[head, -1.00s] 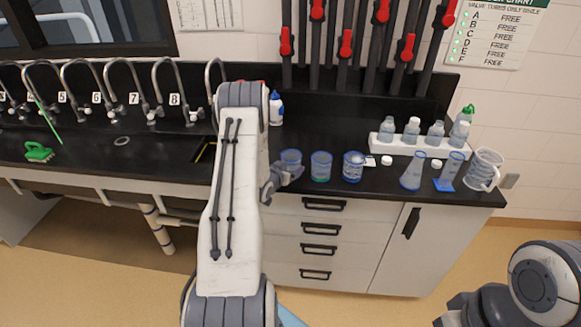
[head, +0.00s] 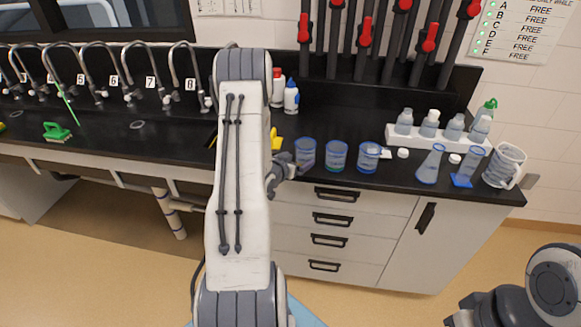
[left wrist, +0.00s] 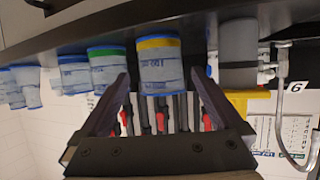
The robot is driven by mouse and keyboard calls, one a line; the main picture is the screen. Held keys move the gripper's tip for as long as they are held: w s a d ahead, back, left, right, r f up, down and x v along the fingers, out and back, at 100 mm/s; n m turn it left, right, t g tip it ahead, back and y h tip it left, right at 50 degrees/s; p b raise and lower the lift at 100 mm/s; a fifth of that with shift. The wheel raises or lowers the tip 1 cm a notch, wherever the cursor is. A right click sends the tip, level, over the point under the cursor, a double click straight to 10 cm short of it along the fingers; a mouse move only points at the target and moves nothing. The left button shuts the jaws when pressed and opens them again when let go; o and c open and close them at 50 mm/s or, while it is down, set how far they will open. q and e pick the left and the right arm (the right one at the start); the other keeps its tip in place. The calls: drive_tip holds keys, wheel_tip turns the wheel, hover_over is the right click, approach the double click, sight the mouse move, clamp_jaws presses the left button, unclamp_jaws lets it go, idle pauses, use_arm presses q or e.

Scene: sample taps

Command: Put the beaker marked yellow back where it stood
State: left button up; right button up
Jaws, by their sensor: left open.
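The yellow-marked beaker (left wrist: 158,65) shows a yellow band in the left wrist view, where the picture is upside down. In the head view it is the leftmost beaker (head: 306,152) of three, upright on the black counter near its front edge. My left gripper (head: 288,170) is open and just left of and in front of it. In the left wrist view the beaker appears between the fingertips of my left gripper (left wrist: 160,76), with gaps on both sides; the depth between them is unclear. My right arm shows at lower right, but its gripper is not visible.
A green-banded beaker (head: 336,156) and a blue-banded beaker (head: 369,157) stand just right of it. Flasks (head: 431,165), a jug (head: 504,165) and a white bottle rack (head: 432,140) are further right. A yellow object (head: 276,140) and bottles (head: 291,97) stand behind my left gripper.

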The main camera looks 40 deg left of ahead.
use_arm(q)
drive_tip(key=b+v, duration=0.1)
drive_tip(key=v, duration=0.5)
drive_tip(key=w+d+r+m+g+h, duration=0.1)
drive_tip(key=d+r+m+g+h, duration=0.15)
drive_tip(key=d, duration=0.95)
drive_tip(key=d+r+m+g+h, duration=0.1)
drive_tip(key=d+r+m+g, duration=0.15)
drive_tip(key=d, duration=0.95)
drive_tip(key=s+d+r+m+g, duration=0.3)
drive_tip(key=s+d+g, duration=0.2)
drive_tip(key=s+d, duration=0.8)
drive_tip(key=s+d+r+m+g, duration=0.2)
drive_tip(key=s+d+g, duration=0.1)
drive_tip(key=s, duration=1)
drive_tip(key=shift+d+r+h, duration=0.2)
drive_tip(key=shift+d+h, duration=0.15)
drive_tip(key=shift+d, duration=0.15)
